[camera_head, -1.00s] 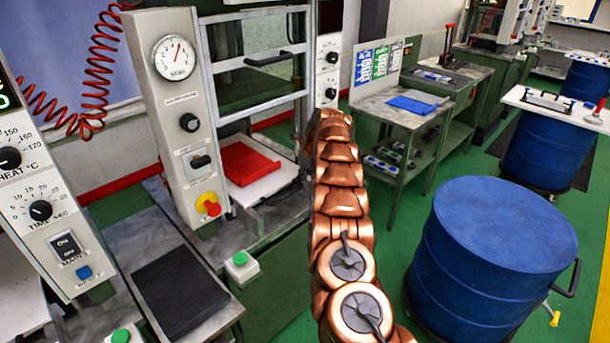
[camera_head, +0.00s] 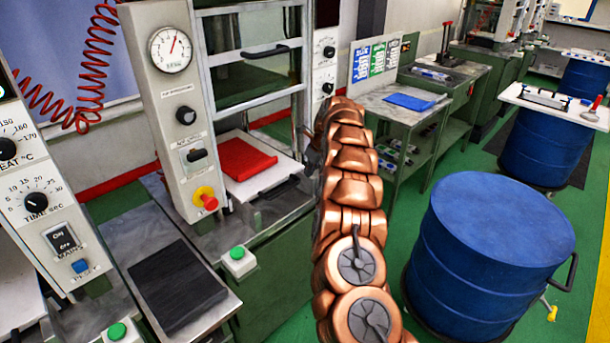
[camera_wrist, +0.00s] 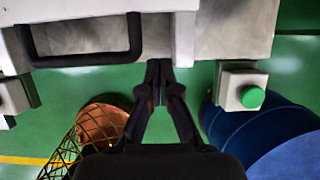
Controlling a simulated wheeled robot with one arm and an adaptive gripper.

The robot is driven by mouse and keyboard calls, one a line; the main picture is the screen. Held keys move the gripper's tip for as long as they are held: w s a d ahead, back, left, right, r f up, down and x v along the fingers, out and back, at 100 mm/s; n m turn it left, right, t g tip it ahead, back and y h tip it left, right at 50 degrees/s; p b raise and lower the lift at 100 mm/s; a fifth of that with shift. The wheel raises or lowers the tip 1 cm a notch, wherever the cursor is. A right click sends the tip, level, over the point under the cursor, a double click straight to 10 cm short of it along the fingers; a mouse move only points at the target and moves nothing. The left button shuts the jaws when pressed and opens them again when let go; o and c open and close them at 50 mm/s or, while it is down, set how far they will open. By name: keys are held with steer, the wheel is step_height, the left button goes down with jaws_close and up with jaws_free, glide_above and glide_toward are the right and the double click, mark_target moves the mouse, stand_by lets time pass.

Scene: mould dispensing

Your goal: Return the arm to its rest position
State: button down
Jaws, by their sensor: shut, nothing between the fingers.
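My gripper (camera_wrist: 158,85) shows in the wrist view with its two dark fingers together and nothing between them. It is in front of the grey front edge of a machine, between a black bar handle (camera_wrist: 85,57) and a green button on a grey box (camera_wrist: 250,97). In the head view my copper arm rises in the middle, and my gripper cannot be made out there.
A moulding press (camera_head: 180,120) with a red block (camera_head: 243,160) on a white plate stands left of my arm. A blue drum (camera_head: 490,262) stands to the right. A side table (camera_head: 370,104) with a blue sheet is behind. Green floor is open between table and drum.

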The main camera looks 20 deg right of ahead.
steer(key=b+v, duration=0.2)
steer(key=v, duration=0.6)
steer(key=s+a+r+n+g, duration=0.1)
steer(key=s+a+r+n, duration=0.2)
steer(key=s+a+n, duration=0.35)
steer(key=s+a+r+n+g+y, duration=0.1)
steer(key=s+a+r+n, duration=0.2)
steer(key=s+a+n, duration=0.35)
steer(key=s+a+r+n+g, duration=0.15)
steer(key=s+a+n, duration=0.25)
steer(key=s+a, duration=0.45)
steer(key=s+f+n+h, duration=0.1)
steer(key=s+n, duration=0.4)
steer(key=s, duration=0.6)
steer(key=s+f+n+g, duration=0.1)
steer(key=s+f+n, duration=0.2)
steer(key=s, duration=0.9)
steer(key=s+f+n+g+h, duration=0.1)
steer(key=s+n, duration=0.5)
steer(key=s, duration=0.6)
steer(key=shift+f+n+h, duration=0.3)
steer(key=shift+f+n, duration=0.1)
steer(key=shift+f, duration=0.4)
steer(key=shift+g, duration=0.25)
